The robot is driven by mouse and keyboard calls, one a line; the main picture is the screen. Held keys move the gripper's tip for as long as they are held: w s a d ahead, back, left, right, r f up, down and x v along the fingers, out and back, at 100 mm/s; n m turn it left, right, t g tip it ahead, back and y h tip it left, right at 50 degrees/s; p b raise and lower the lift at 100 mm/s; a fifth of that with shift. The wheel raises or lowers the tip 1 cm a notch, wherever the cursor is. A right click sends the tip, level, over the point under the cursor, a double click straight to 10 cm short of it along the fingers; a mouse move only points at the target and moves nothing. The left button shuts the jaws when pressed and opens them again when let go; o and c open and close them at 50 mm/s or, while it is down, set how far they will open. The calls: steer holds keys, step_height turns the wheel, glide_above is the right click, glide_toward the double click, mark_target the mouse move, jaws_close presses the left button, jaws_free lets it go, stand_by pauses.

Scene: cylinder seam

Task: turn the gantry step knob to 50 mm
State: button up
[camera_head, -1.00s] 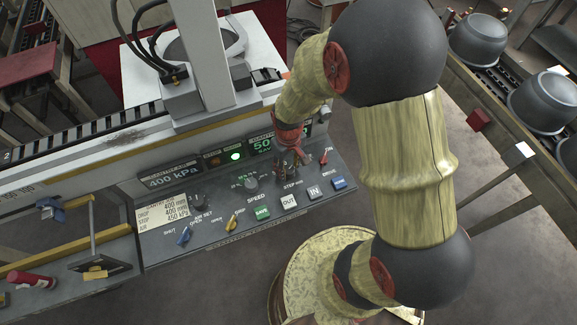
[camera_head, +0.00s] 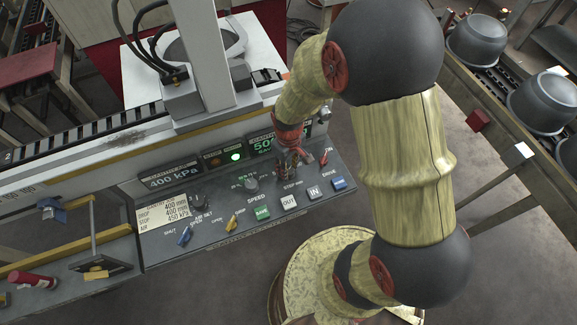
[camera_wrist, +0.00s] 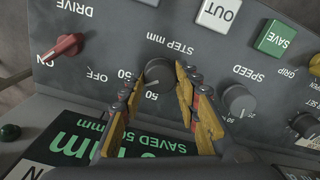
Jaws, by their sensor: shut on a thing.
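In the wrist view, which shows the panel upside down, the dark round STEP mm knob (camera_wrist: 158,73) sits between the yellow fingers of my gripper (camera_wrist: 158,82). The fingers are closed on its sides. A small pale mark on the knob's rim lies near a printed 50; exactly where it points is hard to tell. In the head view, my gripper (camera_head: 291,158) is down at the panel and hides the knob. A green gantry display (camera_head: 261,144) partly shows 50 there; the wrist view shows part of it with "SAVED 50 mm" (camera_wrist: 88,137).
A red switch (camera_wrist: 64,47) by ON and OFF stands beside the knob. The SPEED knob (camera_wrist: 238,99) is on its other side. OUT (camera_wrist: 218,14) and green SAVE (camera_wrist: 275,38) buttons are close by. A 400 kPa display (camera_head: 171,178) is farther left.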

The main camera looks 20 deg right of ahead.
steer(key=n+p, duration=0.1)
steer(key=n, duration=0.4)
steer(key=n+p, duration=0.1)
steer(key=n, duration=0.4)
steer(key=shift+n, duration=0.4)
stand_by(0.4)
steer(key=o, duration=1.2)
step_height(320, 180, up, 12)
stand_by(0.4)
